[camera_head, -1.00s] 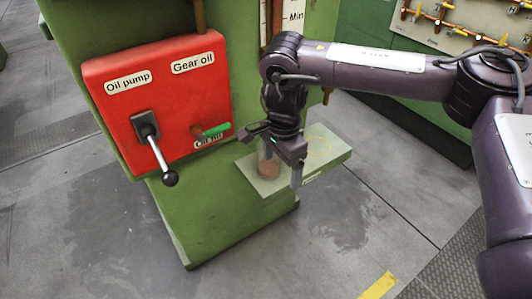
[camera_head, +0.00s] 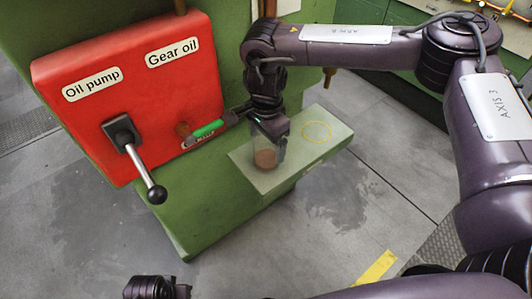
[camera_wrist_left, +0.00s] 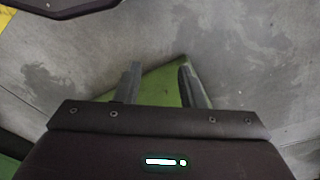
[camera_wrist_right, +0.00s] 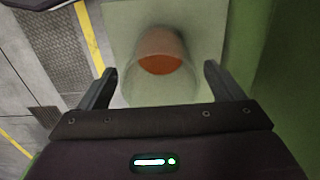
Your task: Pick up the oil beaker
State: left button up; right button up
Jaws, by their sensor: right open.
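The oil beaker (camera_head: 264,158) is a clear cup with brown-orange oil at its bottom. In the right wrist view, the beaker (camera_wrist_right: 160,62) lies between the lines of the two spread fingers, with a gap at each side. My left gripper (camera_wrist_left: 160,70) is open and empty in the left wrist view, above the floor and a green surface.
A yellow circle (camera_head: 317,131) marks bare space on the ledge, right of the beaker. Grey floor lies in front.

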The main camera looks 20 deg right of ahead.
notch_tip(320, 180, down, 2)
jog(key=shift+f, duration=0.1)
jog(key=c, duration=1.1)
jog(key=shift+c, duration=0.2)
